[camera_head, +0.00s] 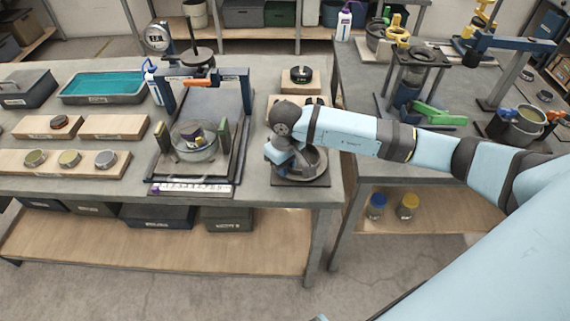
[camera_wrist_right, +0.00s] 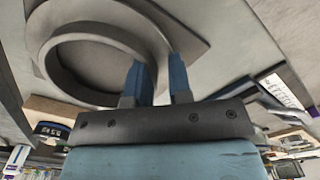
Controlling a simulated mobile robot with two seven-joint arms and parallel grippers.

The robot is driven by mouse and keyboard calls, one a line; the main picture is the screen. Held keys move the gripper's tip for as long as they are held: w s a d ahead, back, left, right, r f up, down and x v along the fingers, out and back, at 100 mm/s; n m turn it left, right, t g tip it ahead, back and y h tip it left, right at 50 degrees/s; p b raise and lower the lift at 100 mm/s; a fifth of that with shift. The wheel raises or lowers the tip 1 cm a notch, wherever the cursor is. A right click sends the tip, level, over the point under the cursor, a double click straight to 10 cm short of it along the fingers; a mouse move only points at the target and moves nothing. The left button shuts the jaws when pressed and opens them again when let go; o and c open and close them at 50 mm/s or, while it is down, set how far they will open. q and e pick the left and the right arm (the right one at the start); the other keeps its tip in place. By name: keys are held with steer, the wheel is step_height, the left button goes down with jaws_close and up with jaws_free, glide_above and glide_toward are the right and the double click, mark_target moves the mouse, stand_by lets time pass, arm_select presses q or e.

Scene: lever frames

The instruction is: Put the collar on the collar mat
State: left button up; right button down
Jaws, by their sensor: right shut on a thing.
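The collar (camera_head: 316,163) is a wide grey ring, partly hidden behind my right gripper in the head view. It lies over a dark square collar mat (camera_head: 301,183) near the front right corner of the left table. My right gripper (camera_head: 284,163) is at the collar's left side. In the right wrist view the two blue fingers (camera_wrist_right: 161,82) are shut on the wall of the collar (camera_wrist_right: 60,50), with the mat (camera_wrist_right: 192,40) around it. I cannot tell whether the collar rests fully on the mat. My left gripper is not in view.
Left of the mat stands a press-like frame (camera_head: 247,105) with a glass bowl (camera_head: 193,143) in it. Behind the mat, a wooden block (camera_head: 301,88) carries a dark round piece. A gap separates this table from the right table (camera_head: 372,95), which holds stands and a green tool (camera_head: 437,115).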

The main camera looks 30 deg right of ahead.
steer(key=shift+f, duration=0.15)
steer(key=c, duration=1)
jaws_free()
steer(key=shift+c, duration=0.2)
steer(key=shift+r, duration=0.45)
step_height(320, 180, up, 12)
steer(key=b, duration=0.1)
steer(key=shift+f, duration=0.25)
